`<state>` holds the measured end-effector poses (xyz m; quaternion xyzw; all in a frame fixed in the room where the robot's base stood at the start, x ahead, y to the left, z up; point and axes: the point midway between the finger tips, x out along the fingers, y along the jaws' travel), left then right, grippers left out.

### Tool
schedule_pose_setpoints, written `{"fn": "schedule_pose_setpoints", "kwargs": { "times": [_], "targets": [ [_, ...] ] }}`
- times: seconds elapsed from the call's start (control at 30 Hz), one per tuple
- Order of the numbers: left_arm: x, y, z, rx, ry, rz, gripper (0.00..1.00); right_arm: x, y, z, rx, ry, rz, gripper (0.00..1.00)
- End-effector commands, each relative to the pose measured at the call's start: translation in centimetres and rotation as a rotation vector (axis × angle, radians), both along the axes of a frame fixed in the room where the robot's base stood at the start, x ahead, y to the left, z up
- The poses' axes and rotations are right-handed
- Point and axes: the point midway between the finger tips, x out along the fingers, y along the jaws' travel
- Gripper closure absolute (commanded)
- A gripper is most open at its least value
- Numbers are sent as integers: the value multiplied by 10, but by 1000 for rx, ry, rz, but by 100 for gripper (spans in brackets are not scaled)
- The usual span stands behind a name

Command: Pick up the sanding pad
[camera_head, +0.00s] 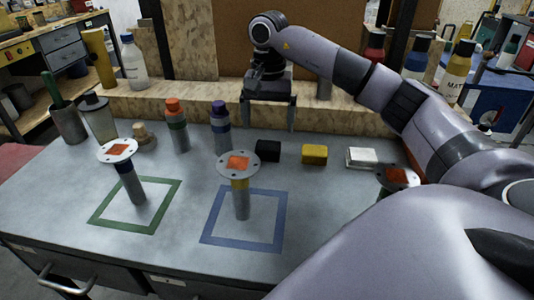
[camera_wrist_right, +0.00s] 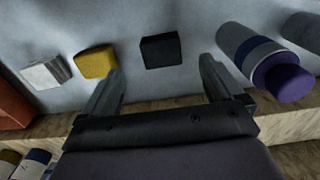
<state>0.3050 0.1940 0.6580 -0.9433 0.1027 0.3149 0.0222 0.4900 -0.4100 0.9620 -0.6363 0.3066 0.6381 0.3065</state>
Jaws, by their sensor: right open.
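A small black block (camera_head: 267,150), which looks like the sanding pad, lies on the grey bench top. A yellow block (camera_head: 314,154) and a white block (camera_head: 362,157) lie to its right; I cannot be sure which of the blocks is the pad. My right gripper (camera_head: 268,127) is open and empty, pointing down above and just behind the black block. In the right wrist view, the black block (camera_wrist_right: 161,50) shows beyond and between the open fingertips, apart from them. The yellow block (camera_wrist_right: 96,62) is outside the fingers. My left gripper is not in view.
A purple-capped bottle (camera_head: 220,125) and an orange-capped bottle (camera_head: 177,125) stand left of the black block. Round flanges on posts (camera_head: 239,163) stand nearer, by a green square (camera_head: 107,222) and a blue square (camera_head: 243,247). A wooden ledge (camera_head: 180,105) runs behind.

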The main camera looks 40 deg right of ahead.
Motion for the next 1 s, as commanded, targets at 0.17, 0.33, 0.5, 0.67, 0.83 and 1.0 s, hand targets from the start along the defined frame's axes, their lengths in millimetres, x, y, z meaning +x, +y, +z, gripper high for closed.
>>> {"fn": "schedule_pose_setpoints", "kwargs": {
  "times": [0.17, 0.33, 0.5, 0.67, 0.83, 1.0],
  "targets": [
    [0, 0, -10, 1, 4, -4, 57, 0, 0, -17, 0, 1, 0, 6],
    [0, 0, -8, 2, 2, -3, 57, 0, 0, -34, 0, 2, 0, 6],
    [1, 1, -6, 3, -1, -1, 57, 1, -2, -59, 0, 4, 1, 6],
    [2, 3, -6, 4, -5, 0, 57, 1, -2, -78, 0, 1, 0, 6],
    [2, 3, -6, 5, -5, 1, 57, 1, -2, -81, 1, -1, 0, 6],
    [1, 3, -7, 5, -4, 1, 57, 2, -2, -81, 1, -1, 0, 23]
  ]
}}
